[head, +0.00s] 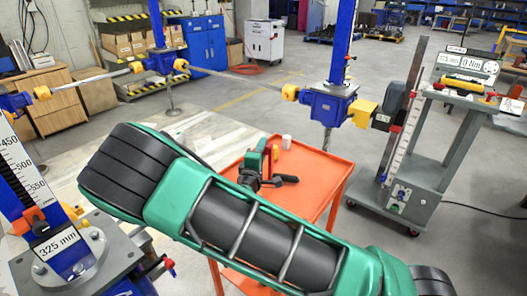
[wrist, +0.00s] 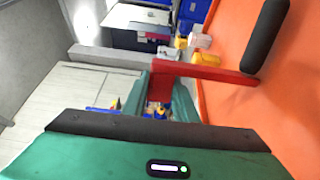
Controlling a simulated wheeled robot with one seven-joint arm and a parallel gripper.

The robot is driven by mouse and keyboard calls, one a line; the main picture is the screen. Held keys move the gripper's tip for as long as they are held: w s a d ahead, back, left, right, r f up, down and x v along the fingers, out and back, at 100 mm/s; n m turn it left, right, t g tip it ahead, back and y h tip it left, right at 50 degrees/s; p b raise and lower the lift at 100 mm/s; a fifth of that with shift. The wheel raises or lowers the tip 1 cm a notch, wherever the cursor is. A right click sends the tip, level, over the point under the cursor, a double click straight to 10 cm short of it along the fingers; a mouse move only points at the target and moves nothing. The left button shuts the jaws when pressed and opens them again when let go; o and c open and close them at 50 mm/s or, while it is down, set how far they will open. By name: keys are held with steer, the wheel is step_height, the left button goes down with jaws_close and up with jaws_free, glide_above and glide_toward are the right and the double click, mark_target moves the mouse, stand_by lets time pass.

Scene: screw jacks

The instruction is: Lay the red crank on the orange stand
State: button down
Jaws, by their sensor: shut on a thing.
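The red crank (wrist: 205,69) shows in the wrist view as a red bar with a black grip (wrist: 266,36) at its right end. My gripper (wrist: 160,88) is shut on the crank's red end. The orange stand (wrist: 285,110) fills the right side of the wrist view, behind the black grip. In the head view the orange stand (head: 312,203) is at the centre, partly hidden by my arm. My gripper (head: 258,172) appears over its left part. The crank's red bar is mostly hidden there. I cannot tell whether the crank touches the stand.
A small white cylinder (head: 286,142) stands at the back of the stand. A blue and yellow screw jack (head: 328,103) and a grey trolley (head: 405,190) are to the right. Another jack with a 325 mm label (head: 57,243) is at the left front. The stand's right part is bare.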

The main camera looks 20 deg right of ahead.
steer(key=shift+f, duration=0.15)
steer(key=c, duration=1.4)
jaws_free()
steer(key=shift+f, duration=0.1)
steer(key=shift+c, duration=0.2)
steer(key=shift+s, duration=0.1)
steer(key=v, duration=1.2)
steer(key=s+d+f+m+g, duration=0.1)
steer(key=s+d+m+g, duration=0.35)
steer(key=d, duration=0.35)
steer(key=s+d+m+g+h, duration=0.1)
steer(key=s+d+m+g, duration=0.3)
steer(key=d, duration=0.4)
steer(key=s+d+f+m+g, duration=0.1)
steer(key=s+d+m+g, duration=0.3)
steer(key=d, duration=0.4)
steer(key=s+r+m+g+y, duration=0.1)
steer(key=s+r+m+y, duration=0.2)
steer(key=s, duration=0.7)
steer(key=s+r+m+g+y, duration=0.2)
steer(key=s+r+y, duration=0.5)
steer(key=s, duration=0.4)
steer(key=shift+d+m, duration=0.35)
steer(key=shift+m, duration=0.2)
